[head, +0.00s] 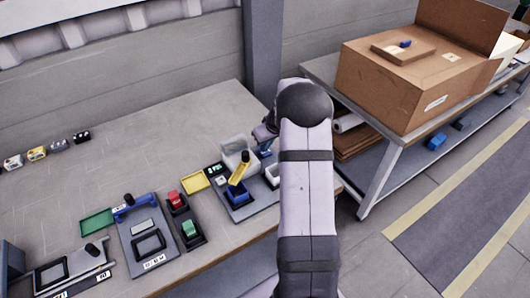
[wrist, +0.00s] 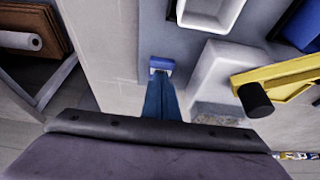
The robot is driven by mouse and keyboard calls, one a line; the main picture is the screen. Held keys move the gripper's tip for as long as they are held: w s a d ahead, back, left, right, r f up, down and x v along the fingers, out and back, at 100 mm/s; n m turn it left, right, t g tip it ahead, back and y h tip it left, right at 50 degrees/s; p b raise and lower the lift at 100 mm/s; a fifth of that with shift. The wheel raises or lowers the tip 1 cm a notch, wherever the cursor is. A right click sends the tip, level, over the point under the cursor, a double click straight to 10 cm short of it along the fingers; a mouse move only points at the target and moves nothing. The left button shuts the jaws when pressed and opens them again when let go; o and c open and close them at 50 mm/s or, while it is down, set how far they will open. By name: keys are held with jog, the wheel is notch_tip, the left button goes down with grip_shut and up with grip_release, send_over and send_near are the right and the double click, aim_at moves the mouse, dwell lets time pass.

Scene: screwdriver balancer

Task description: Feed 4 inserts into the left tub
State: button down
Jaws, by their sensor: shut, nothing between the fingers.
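My gripper (head: 265,151) is shut and empty, pointing down at the right end of the bench; in the wrist view its blue fingers (wrist: 161,70) are together over the grey station plate, near its edge. A large pale tub (head: 231,148) stands just left of it in the head view; the wrist view shows its wall (wrist: 214,68) and a speckled grey area by it. A smaller white tub (head: 272,174) is partly hidden by my arm; it also shows in the wrist view (wrist: 209,8). I cannot make out single inserts.
A yellow lever with a black knob (wrist: 256,100) rises beside the large tub, near a blue bin (head: 237,196). Red (head: 174,199) and green (head: 190,228) blocks sit in a black holder. A cardboard box (head: 395,85) stands on the right shelf.

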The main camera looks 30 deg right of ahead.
notch_tip(320, 180, up, 7)
jog(key=p, duration=0.4)
dwell(0.7)
notch_tip(320, 180, up, 6)
jog(key=p, duration=0.4)
dwell(0.7)
notch_tip(320, 180, down, 5)
jog(key=shift+f+b, duration=0.15)
jog(key=shift+b, duration=0.3)
jog(key=shift+f, duration=0.15)
